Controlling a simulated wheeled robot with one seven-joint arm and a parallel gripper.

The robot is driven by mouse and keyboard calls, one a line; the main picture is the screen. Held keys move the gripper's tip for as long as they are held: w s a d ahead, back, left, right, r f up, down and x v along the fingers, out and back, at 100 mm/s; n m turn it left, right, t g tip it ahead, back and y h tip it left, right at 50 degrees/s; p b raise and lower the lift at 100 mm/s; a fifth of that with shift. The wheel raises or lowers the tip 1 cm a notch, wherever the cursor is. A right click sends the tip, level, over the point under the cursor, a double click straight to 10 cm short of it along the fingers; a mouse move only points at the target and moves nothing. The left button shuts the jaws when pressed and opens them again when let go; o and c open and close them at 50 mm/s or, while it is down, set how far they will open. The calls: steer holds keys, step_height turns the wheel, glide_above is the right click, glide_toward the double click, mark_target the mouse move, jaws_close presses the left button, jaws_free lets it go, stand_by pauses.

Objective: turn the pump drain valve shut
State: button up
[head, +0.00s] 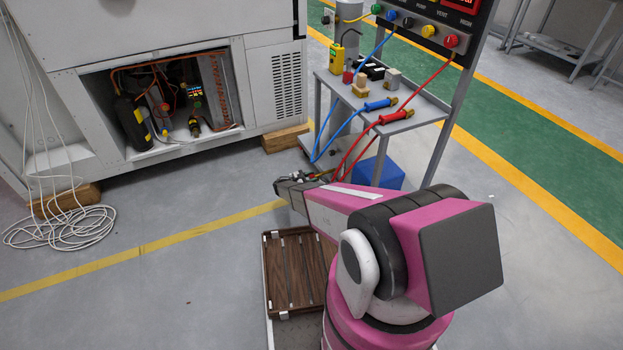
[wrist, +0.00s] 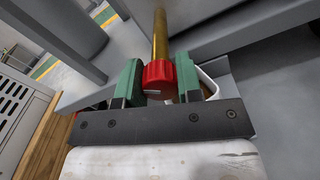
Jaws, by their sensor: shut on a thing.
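In the wrist view a ribbed red knob (wrist: 158,73) sits at the end of a brass rod or pipe (wrist: 160,35). It looks like the pump drain valve's handle. The green fingers of my gripper (wrist: 156,82) stand on either side of the knob and are shut on it. In the head view my gripper (head: 316,177) is low beside the instrument trolley's lower part, partly hidden by my arm. The knob cannot be made out there, and how far it is turned cannot be told.
The trolley (head: 335,85) holds blue and red hoses and a yellow meter (head: 338,58). A blue box (head: 375,173) stands beneath it. A white cabinet with an open bay (head: 165,155) and wooden blocks (head: 284,138) are left. Coiled white cable (head: 62,228) lies on the floor.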

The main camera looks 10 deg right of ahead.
steer(key=m, duration=0.5)
steer(key=shift+m, duration=0.3)
steer(key=m, duration=0.5)
steer(key=shift+s+f, duration=0.1)
steer(key=shift+m, duration=0.3)
steer(key=o, duration=0.9)
steer(key=shift+o, duration=0.2)
steer(key=v, duration=1.1)
